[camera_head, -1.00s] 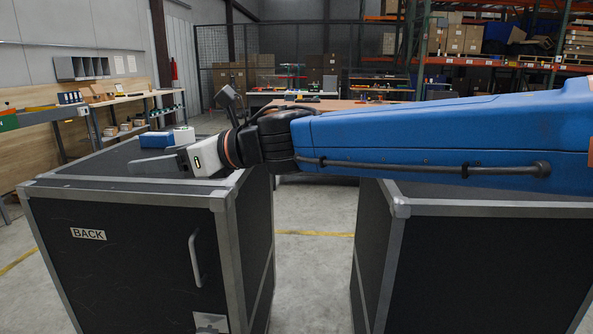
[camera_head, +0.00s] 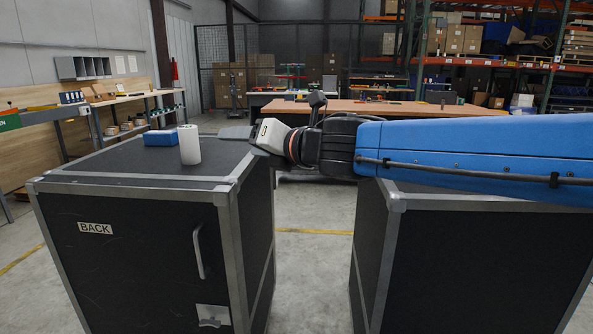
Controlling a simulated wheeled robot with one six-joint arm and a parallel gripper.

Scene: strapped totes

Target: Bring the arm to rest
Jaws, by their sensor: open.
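My blue arm (camera_head: 470,150) reaches in from the right edge, nearly level, above the right black case. My gripper (camera_head: 236,132) is at its left end, over the inner right part of the left case's top. It is open and holds nothing that I can see; its fingers look grey and are seen edge-on. A white cylinder (camera_head: 189,145) stands upright on the left case, to the left of my gripper and apart from it in the picture. A blue box (camera_head: 160,138) lies just left of the cylinder.
The left black case (camera_head: 140,260) is labelled BACK and has metal edges and a handle. The right black case (camera_head: 470,270) stands across a gap of bare floor (camera_head: 313,270). A wooden table (camera_head: 400,108) stands behind. A workbench (camera_head: 130,97) lines the left wall.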

